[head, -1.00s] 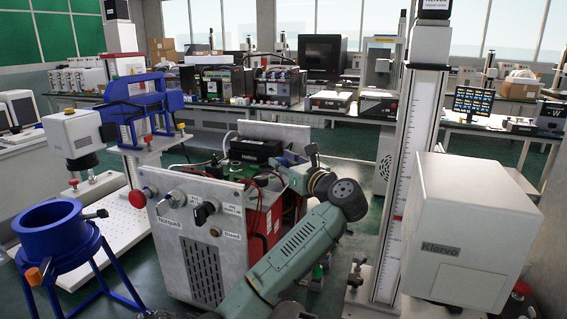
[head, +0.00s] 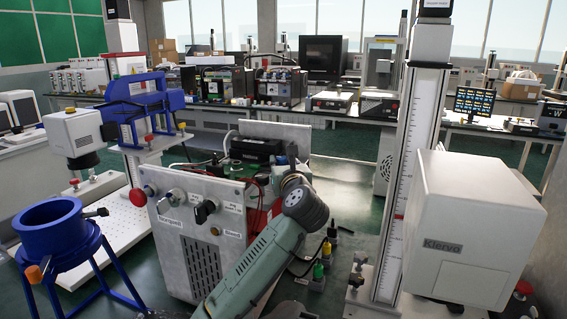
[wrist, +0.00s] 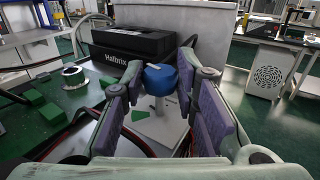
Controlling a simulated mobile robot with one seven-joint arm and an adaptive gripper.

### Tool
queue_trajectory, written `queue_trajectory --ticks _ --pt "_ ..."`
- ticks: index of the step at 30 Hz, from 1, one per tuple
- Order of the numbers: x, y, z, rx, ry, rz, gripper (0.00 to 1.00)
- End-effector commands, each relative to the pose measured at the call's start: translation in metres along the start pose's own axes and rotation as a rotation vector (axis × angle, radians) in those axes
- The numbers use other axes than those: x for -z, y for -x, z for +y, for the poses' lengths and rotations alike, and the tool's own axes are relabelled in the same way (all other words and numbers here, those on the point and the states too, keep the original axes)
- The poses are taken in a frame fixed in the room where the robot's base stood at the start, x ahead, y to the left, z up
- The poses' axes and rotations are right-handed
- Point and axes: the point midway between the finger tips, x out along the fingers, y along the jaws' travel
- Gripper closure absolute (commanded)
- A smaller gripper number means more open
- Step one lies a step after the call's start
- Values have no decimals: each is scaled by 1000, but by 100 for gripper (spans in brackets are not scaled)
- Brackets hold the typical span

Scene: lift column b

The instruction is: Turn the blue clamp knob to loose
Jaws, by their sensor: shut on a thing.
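The blue clamp knob (wrist: 161,79) sits on a pale post above a light plate in the middle of the wrist view. A small pale mark shows on its top, but I cannot tell what setting it stands at. My gripper (wrist: 162,72) has its two purple-padded fingers on either side of the knob, shut on it near the fingertips. In the head view my arm reaches over the grey cabinet (head: 190,245) and hides the knob.
A black box labelled Halltrix (wrist: 130,42) stands just behind the knob, close to the left finger. Green blocks (wrist: 52,113) and dark and red cables lie to the left. A ruled column (head: 408,180) and a white Klervo box (head: 465,245) stand right of my arm.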

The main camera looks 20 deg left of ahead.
Motion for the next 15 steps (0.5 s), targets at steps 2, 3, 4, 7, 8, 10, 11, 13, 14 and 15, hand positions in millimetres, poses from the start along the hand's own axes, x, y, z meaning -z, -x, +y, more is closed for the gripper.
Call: queue_trajectory --ticks 2,3,4,7,8,10,11,13,14,15 --pt "0 0 1 12 1 0 100" --pt "0 0 1 14 1 -1 100" --pt "0 0 0 14 1 -1 100" --pt "0 0 0 12 1 -1 100" --pt "0 0 0 12 1 -1 100" --pt "0 0 0 12 1 -1 71" --pt "0 0 0 12 1 -1 69" --pt "0 0 0 11 1 -1 65" --pt "0 0 0 11 1 -1 63" --pt "0 0 0 11 1 -1 60"
